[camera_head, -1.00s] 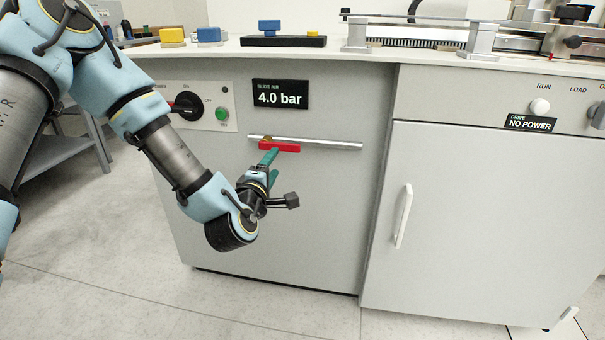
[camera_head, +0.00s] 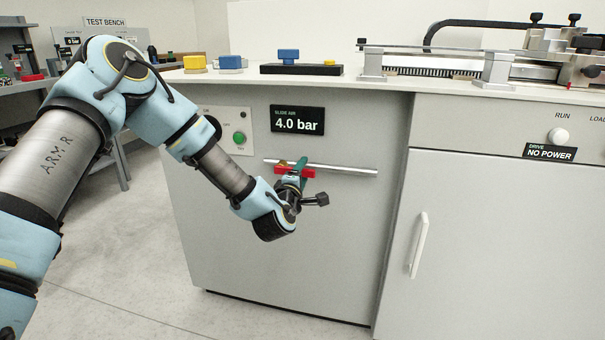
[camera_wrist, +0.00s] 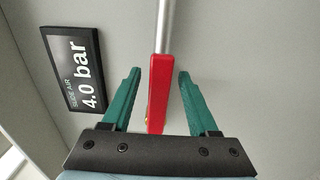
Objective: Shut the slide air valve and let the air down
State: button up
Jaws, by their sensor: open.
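The slide air valve has a red lever handle (camera_head: 309,172) lying along a thin metal pipe (camera_head: 345,169) on the cabinet front. The slide air display (camera_head: 297,121) above it reads 4.0 bar. My gripper (camera_head: 300,166) is at the handle and partly hides it and the valve body. In the wrist view the red handle (camera_wrist: 158,95) lies between the two green fingers of my open gripper (camera_wrist: 160,73), in line with the pipe (camera_wrist: 165,25). A gap shows on each side of the handle. The display (camera_wrist: 81,68) is at the left there.
A green button (camera_head: 239,138) is on a panel left of the display. The bench top (camera_head: 355,80) overhangs above, with yellow and blue blocks on it. A cabinet door handle (camera_head: 419,245) sticks out at the right. A drive display (camera_head: 550,152) reads NO POWER.

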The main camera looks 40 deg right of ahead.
grip_shut()
dwell(0.5)
dwell(0.9)
